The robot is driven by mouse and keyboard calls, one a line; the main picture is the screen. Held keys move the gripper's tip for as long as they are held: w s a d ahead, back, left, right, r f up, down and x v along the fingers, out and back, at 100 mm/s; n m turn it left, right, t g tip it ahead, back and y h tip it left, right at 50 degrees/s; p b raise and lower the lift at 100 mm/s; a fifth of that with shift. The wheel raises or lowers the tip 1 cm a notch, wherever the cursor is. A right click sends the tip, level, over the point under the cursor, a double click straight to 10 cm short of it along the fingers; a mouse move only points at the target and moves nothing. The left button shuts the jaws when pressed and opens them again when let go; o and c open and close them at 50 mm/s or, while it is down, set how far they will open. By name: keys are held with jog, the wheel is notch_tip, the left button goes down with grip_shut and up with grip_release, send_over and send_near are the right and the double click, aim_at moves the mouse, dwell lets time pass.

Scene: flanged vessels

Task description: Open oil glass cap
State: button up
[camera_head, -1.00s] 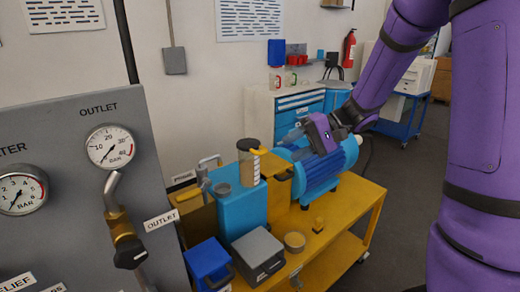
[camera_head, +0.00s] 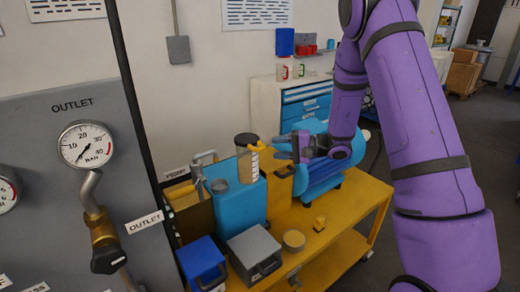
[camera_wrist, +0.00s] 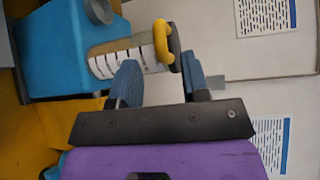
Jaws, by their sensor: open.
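The oil glass (camera_head: 247,164) is a clear graduated cylinder standing upright on a blue tank (camera_head: 239,199). Its dark cap (camera_head: 246,138) sits on top, with a yellow handle (camera_head: 257,147) on the side facing my gripper. My gripper (camera_head: 277,147) is open and empty, just right of the cap at about its height. In the wrist view, the glass (camera_wrist: 118,60) lies sideways and the yellow handle (camera_wrist: 162,40) shows just beyond the fingertips of my gripper (camera_wrist: 161,63). The fingers spread either side of the capped end; I cannot tell whether they touch it.
The tank stands on a yellow cart (camera_head: 345,213) with a blue motor (camera_head: 318,172) behind my gripper. A grey box (camera_head: 254,252), a blue box (camera_head: 203,263) and a small round cup (camera_head: 294,240) are in front. A gauge panel (camera_head: 60,210) stands at left.

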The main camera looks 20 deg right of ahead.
aim_at(264, 149)
jog(key=shift+x, duration=3.15)
grip_shut()
